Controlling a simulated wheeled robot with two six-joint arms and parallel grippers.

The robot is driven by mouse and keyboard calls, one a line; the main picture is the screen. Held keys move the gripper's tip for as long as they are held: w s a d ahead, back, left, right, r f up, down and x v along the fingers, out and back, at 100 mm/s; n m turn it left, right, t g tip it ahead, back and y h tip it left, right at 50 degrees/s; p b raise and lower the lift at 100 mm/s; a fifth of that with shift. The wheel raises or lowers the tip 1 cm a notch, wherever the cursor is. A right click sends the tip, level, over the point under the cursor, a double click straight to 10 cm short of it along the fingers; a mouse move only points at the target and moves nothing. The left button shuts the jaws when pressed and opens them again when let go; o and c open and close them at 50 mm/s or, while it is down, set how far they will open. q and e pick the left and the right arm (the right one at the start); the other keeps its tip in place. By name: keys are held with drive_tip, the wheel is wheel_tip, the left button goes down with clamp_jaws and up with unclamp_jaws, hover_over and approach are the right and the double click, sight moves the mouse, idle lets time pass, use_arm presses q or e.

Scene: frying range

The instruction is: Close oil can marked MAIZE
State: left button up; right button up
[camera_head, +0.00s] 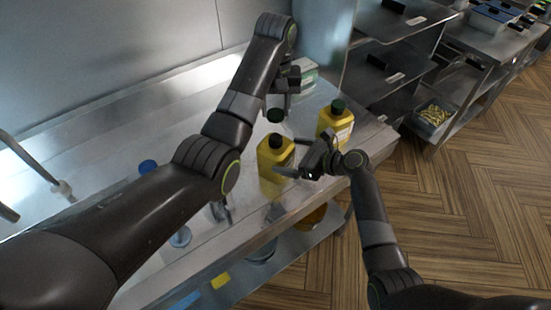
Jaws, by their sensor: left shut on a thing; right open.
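A yellow oil can (273,181) stands upright near the front edge of the steel table, with a dark neck or top. A second yellow oil can (336,124) with a dark green cap stands behind it to the right. No name on either can is readable. My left gripper (276,107) is shut on a small dark green cap (275,116), held above the nearer can and apart from its top. My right gripper (287,160) is open, with its fingers at the right side of the nearer can; I cannot tell whether they touch it.
The steel table (120,118) runs along the wall. A blue-capped bottle (148,167) is partly hidden by my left arm. A pale box (304,73) stands at the back beside dark shelves (385,55). Several items sit on the shelf below the table. The floor at right is clear.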

drive_tip(key=shift+x, duration=3)
drive_tip(key=shift+c, duration=0.4)
drive_tip(key=c, duration=1.2)
use_arm(q)
hover_over(276, 137)
drive_tip(key=shift+w+f, duration=0.1)
drive_tip(key=shift+f, duration=2.35)
use_arm(e)
drive_tip(key=shift+o, duration=0.2)
use_arm(q)
drive_tip(key=shift+f, duration=0.9)
drive_tip(key=shift+f, duration=0.55)
